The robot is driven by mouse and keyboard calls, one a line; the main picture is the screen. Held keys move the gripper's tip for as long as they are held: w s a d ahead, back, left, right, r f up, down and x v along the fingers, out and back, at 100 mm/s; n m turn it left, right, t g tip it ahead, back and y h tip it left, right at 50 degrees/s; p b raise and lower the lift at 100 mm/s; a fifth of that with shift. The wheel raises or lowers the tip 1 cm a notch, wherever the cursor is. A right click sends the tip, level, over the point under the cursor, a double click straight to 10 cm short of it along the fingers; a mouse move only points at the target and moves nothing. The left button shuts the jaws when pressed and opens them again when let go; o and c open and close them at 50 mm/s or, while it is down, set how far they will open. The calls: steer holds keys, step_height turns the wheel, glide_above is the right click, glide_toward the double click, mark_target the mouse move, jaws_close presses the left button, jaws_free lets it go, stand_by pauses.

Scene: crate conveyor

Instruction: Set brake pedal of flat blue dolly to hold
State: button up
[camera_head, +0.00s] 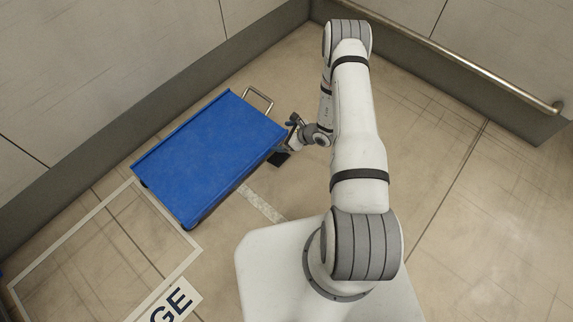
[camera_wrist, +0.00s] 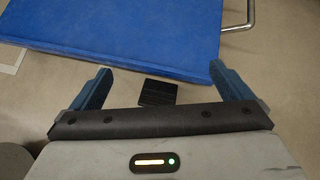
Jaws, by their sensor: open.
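The flat blue dolly (camera_head: 208,152) stands on the floor left of my arm in the head view, with a metal handle (camera_head: 258,98) at its far end. Its blue deck (camera_wrist: 130,30) fills the top of the wrist view. A black ribbed brake pedal (camera_wrist: 158,92) sticks out from under the deck edge, and it also shows in the head view (camera_head: 280,158). My gripper (camera_head: 291,124) is beside the dolly's right edge. In the wrist view its two blue fingers (camera_wrist: 166,85) are apart and empty, with the pedal seen between them. The pedal's tilt is unclear.
A white-outlined floor rectangle (camera_head: 62,240) with a partly visible lettered sign (camera_head: 172,302) lies at the lower left. Walls stand behind and to the left, with a metal handrail (camera_head: 470,58) at the upper right. The floor at right is clear.

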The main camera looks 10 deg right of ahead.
mark_target(284, 160)
steer(key=s+d+f+m+h+b, duration=0.1)
steer(key=s+f+m, duration=0.1)
steer(key=f, duration=0.5)
steer(key=s+d+f+m+h+b, duration=0.1)
steer(key=s+d+f+m, duration=0.1)
steer(key=f, duration=0.4)
steer(key=b+x, duration=0.2)
steer(key=x, duration=0.5)
steer(key=shift+s+a+f+b, duration=0.1)
steer(key=shift+s+b, duration=0.05)
steer(key=shift+b, duration=0.15)
steer(key=shift+w+a+f, duration=0.2)
steer(key=shift+w+f, duration=0.05)
steer(key=shift+w, duration=0.05)
